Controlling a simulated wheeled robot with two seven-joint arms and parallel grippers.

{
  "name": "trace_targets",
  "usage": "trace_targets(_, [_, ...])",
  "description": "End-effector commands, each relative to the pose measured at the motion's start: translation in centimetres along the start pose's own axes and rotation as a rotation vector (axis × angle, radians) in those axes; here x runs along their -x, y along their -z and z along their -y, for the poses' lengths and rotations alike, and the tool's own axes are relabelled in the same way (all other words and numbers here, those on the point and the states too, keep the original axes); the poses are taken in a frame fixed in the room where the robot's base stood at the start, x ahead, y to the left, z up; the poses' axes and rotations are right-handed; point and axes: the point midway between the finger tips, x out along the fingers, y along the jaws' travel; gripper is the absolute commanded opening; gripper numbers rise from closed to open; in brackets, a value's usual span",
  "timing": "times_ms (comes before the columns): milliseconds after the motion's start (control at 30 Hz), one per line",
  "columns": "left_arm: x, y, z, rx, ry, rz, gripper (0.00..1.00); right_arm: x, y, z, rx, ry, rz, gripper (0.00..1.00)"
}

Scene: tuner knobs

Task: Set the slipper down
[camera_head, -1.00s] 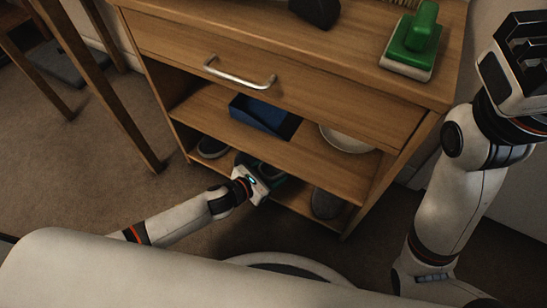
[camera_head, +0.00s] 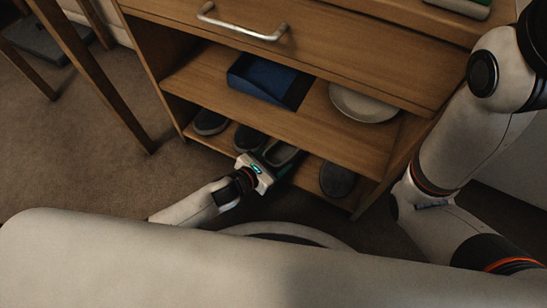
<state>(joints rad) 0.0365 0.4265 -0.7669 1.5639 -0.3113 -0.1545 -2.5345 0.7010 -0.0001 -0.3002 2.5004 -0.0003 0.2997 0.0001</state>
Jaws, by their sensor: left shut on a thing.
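My left gripper (camera_head: 268,160) reaches into the bottom shelf of the wooden cabinet and is shut on a slipper (camera_head: 283,153) with a grey inside and a greenish edge. The fingers and part of the slipper are hidden behind the gripper body. The slipper is at the bottom shelf, but I cannot tell whether it rests fully on the board. A dark slipper (camera_head: 248,138) lies just left of it, and another (camera_head: 209,122) lies farther left. A grey slipper (camera_head: 337,179) lies to the right. My right gripper is out of view.
The middle shelf (camera_head: 200,77) above my left gripper holds a blue tray (camera_head: 262,80) and a pale round dish (camera_head: 363,103). A drawer with a metal handle (camera_head: 240,27) is above that. A wooden leg (camera_head: 95,75) stands at the left. Carpet (camera_head: 70,150) is free in front.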

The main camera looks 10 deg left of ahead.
Motion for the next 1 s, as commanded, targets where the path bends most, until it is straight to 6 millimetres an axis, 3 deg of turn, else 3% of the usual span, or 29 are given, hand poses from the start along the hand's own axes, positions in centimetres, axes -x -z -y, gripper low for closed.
trace_targets(733, [-0.35,-0.78,-0.05,0.0,0.0,-0.001,0.37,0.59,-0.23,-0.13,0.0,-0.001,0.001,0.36])
trace_targets(767, [-0.35,-0.77,-0.05,0.0,0.0,-0.002,0.68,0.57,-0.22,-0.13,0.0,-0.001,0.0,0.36])
trace_targets(900, [-0.32,-0.71,-0.05,0.0,0.0,-0.001,0.91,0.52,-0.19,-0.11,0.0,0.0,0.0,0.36])
trace_targets(1000, [-0.32,-0.72,-0.05,0.0,0.0,-0.001,0.92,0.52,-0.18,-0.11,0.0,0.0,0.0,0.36])
